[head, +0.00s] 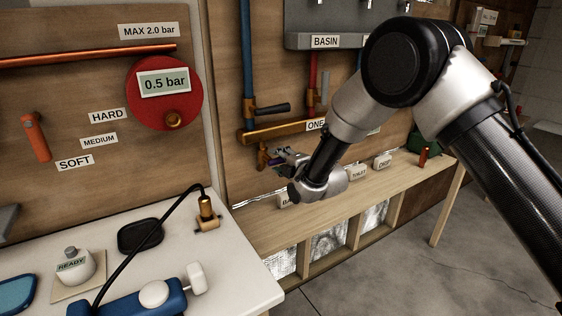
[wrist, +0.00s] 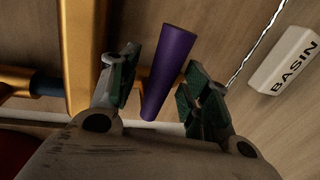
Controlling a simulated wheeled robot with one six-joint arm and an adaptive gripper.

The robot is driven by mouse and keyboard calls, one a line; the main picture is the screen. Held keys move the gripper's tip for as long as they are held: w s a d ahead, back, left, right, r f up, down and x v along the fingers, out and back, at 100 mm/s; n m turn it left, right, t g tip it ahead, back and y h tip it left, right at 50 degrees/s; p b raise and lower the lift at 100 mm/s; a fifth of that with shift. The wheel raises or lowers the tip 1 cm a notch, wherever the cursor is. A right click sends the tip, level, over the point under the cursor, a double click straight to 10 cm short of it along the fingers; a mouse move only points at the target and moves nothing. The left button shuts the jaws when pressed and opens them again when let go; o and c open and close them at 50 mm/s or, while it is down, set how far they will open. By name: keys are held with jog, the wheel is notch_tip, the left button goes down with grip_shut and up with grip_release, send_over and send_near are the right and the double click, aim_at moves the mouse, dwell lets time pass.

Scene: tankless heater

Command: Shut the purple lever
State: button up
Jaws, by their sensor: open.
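The purple lever (wrist: 169,70) shows in the wrist view as a tapered handle. It lies between the two open fingers of my gripper (wrist: 158,92), with a gap visible on its right side. In the head view my gripper (head: 283,158) is at the brass pipe fitting on the wooden wall panel.
A brass pipe (head: 290,131) runs just above my gripper, with a dark lever (head: 270,108) over it. A wooden shelf (head: 330,205) with small label blocks lies below. In the wrist view a BASIN block (wrist: 286,62) stands to the right. A white table (head: 235,270) is at front left.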

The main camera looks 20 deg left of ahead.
jog(key=v, duration=1.2)
